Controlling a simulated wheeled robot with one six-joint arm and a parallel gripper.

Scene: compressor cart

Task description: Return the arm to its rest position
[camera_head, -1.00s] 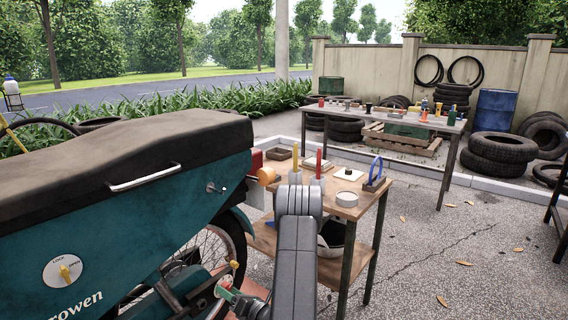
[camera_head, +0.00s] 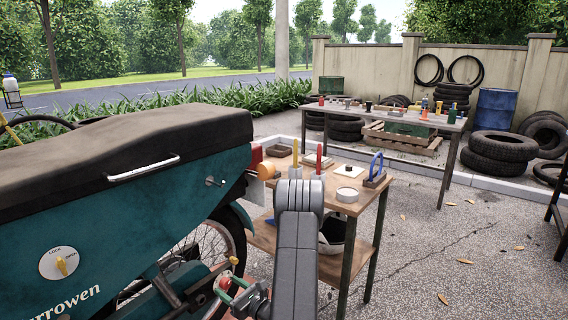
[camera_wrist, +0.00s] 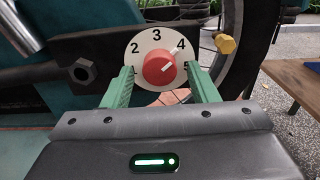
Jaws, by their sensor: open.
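My gripper (camera_wrist: 163,72) is open in the wrist view. Its two green fingers stand on either side of a red knob (camera_wrist: 158,68) on a white dial (camera_wrist: 136,52) numbered 1 to 5. The knob's white mark points to the upper right. I cannot tell whether the fingers touch the knob. In the head view my grey arm link (camera_head: 298,240) reaches down at lower centre, beside the teal motorbike (camera_head: 120,220) with its black seat.
A yellow lock knob (camera_head: 62,266) is on the motorbike's side. A wooden workbench (camera_head: 345,208) with tools stands close right of my arm. A farther table (camera_head: 400,117), tyres (camera_head: 497,155) and a blue drum (camera_head: 496,110) stand behind.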

